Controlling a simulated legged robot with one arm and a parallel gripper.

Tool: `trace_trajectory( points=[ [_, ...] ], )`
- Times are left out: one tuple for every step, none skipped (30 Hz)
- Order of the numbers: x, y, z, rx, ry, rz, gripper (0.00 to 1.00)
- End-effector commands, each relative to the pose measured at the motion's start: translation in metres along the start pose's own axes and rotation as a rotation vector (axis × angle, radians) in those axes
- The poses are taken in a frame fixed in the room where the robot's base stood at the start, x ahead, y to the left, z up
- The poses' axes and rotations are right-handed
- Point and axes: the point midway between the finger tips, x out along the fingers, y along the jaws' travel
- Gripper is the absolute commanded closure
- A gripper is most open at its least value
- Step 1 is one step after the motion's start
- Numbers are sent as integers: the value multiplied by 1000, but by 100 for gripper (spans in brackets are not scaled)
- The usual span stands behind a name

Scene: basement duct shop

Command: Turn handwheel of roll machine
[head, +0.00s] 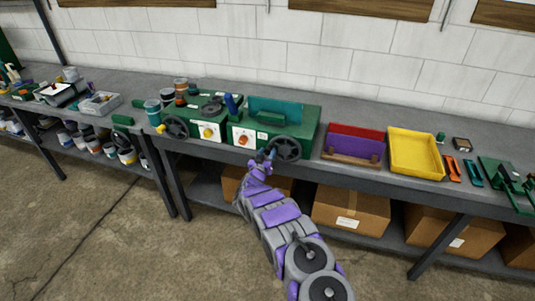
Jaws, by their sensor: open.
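Two green machines stand side by side on the grey workbench. The left machine (203,112) has a dark handwheel (176,127) on its front left and a yellow knob. The right machine (303,127) has a teal plate on top, an orange knob and a dark spoked handwheel (286,149) low on its front right. I cannot tell from labels which is the roll machine. My gripper (266,157) is open, just left of the right machine's handwheel and close to its rim. Whether it touches the rim is unclear at this size.
A red and purple holder (354,146) and a yellow tray (416,154) stand to the right on the bench (350,103). Cans (153,108) stand at the left machine's side. Cardboard boxes (350,209) fill the lower shelf. The concrete floor (110,245) in front is open.

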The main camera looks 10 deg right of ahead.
Motion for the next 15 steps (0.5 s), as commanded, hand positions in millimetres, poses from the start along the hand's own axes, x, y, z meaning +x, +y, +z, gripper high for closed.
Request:
trace_trajectory(
  points=[
    [3,0,2,1,-1,0,54],
    [5,0,2,0,-1,-1,54],
    [7,0,1,0,-1,-1,54],
    [8,0,1,0,-1,-2,54],
    [9,-1,1,0,0,-2,54],
    [10,-1,0,0,0,-2,54],
    [11,0,0,0,0,-3,54],
    [11,0,0,0,0,-3,54],
    [11,0,0,0,0,-3,54],
    [12,0,0,0,0,-3,54],
    [12,0,0,-1,0,-3,54],
    [12,0,0,-1,0,-3,54],
    [12,0,0,-1,0,-3,54],
    [12,0,0,-1,0,-3,54],
    [12,0,0,-1,0,-2,54]
  ],
)
